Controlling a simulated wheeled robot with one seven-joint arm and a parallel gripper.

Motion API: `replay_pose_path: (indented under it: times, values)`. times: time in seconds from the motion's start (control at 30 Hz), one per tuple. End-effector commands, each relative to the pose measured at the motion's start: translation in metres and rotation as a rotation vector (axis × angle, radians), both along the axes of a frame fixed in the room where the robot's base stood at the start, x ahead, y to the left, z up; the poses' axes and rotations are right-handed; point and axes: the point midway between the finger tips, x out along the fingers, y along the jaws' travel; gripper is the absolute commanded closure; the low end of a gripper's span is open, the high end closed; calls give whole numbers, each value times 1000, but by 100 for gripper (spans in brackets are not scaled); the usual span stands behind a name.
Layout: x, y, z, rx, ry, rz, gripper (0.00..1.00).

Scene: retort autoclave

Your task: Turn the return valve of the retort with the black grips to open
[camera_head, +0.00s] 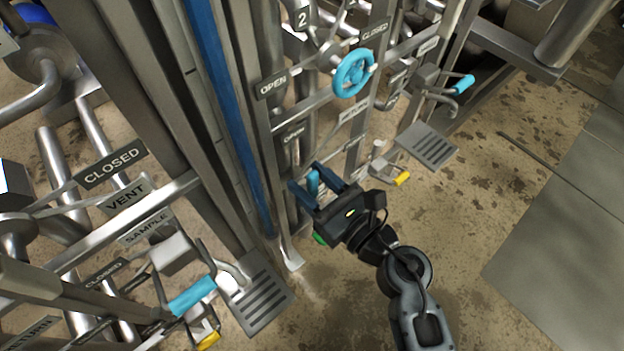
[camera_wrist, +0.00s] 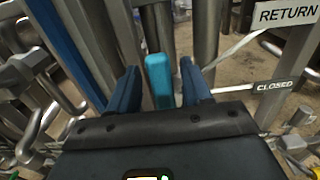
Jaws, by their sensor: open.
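My gripper (camera_head: 307,176) is open at the lower part of the pipe frame in the head view. A light-blue valve grip (camera_head: 313,184) stands between its two blue fingers. In the wrist view this grip (camera_wrist: 160,80) is upright between the fingers, with a gap visible on each side. A RETURN sign (camera_wrist: 288,12) and a CLOSED sign (camera_wrist: 286,85) show at the right of the wrist view. I cannot make out any black grips, and the valve's body is mostly hidden behind my gripper.
A light-blue handwheel (camera_head: 353,73) is above my gripper, between OPEN (camera_head: 272,86) and CLOSED (camera_head: 374,31) signs. Another retort's piping, with a VENT sign (camera_head: 127,196) and a blue lever (camera_head: 192,296), is at left. Floor at right is clear.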

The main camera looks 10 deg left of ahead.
Motion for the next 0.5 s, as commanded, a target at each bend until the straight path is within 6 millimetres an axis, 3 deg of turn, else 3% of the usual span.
replay_pose_path:
  times: [0.17, 0.5]
  values:
    - [-7, -10, 0, 0, 1, -1, 51]
    - [-40, -51, 0, -1, 2, -2, 51]
